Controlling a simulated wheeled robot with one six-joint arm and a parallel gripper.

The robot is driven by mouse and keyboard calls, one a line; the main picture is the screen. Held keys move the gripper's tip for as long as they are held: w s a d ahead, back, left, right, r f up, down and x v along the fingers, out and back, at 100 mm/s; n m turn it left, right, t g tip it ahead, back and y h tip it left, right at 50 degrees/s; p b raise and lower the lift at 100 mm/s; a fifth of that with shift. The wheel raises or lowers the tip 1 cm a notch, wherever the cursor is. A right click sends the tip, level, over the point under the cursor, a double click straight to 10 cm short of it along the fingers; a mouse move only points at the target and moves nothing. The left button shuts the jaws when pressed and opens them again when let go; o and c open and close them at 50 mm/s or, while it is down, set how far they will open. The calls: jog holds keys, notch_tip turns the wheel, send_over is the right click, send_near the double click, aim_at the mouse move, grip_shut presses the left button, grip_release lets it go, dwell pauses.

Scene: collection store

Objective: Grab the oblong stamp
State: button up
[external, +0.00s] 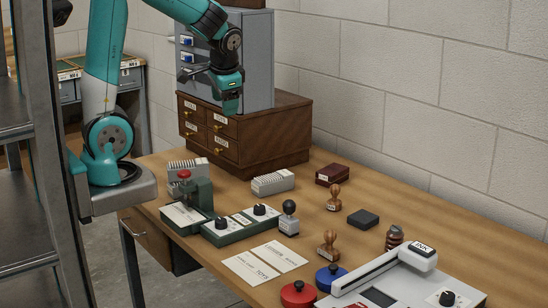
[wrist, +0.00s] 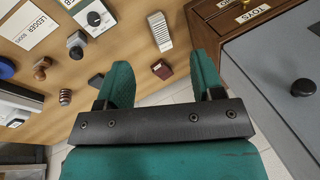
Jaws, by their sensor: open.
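Three upright hand stamps stand on the wooden desk: a grey one with a dark knob (external: 289,218), a wooden-handled one (external: 333,198) behind it to the right, and another wooden-handled one (external: 328,245) nearer the front. I cannot tell from their bases which is oblong. In the wrist view the dark-knobbed stamp (wrist: 76,45) and one wooden stamp (wrist: 41,68) show at the left; the other wooden one is not clear there. My gripper (external: 231,105) is high in front of the cabinets, away from the stamps. Its jaws (wrist: 162,68) are open and empty.
A wooden drawer unit (external: 270,135) and grey cabinet (external: 259,60) stand beside my gripper. Around the stamps are a dark pad (external: 362,218), a dark red box (external: 332,174), a white ribbed block (external: 272,182), cards (external: 265,262) and a white device (external: 400,275).

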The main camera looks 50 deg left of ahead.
jog(key=w+d+f+m+t+h, duration=0.1)
jog(key=w+d+f+m, duration=0.15)
jog(key=d, duration=0.55)
jog(key=w+d+f+m, duration=0.2)
jog(key=d+m, duration=0.2)
jog(key=d, duration=0.4)
jog(key=m+h+b, duration=0.1)
jog(key=m+h, duration=0.1)
jog(key=m, duration=0.5)
send_near(330, 232)
jog(key=x, duration=0.6)
jog(key=shift+p+x, duration=0.5)
jog(key=shift+x, duration=2.4)
jog(key=shift+s+a, duration=0.1)
jog(key=c, duration=1)
jog(key=shift+r, duration=0.1)
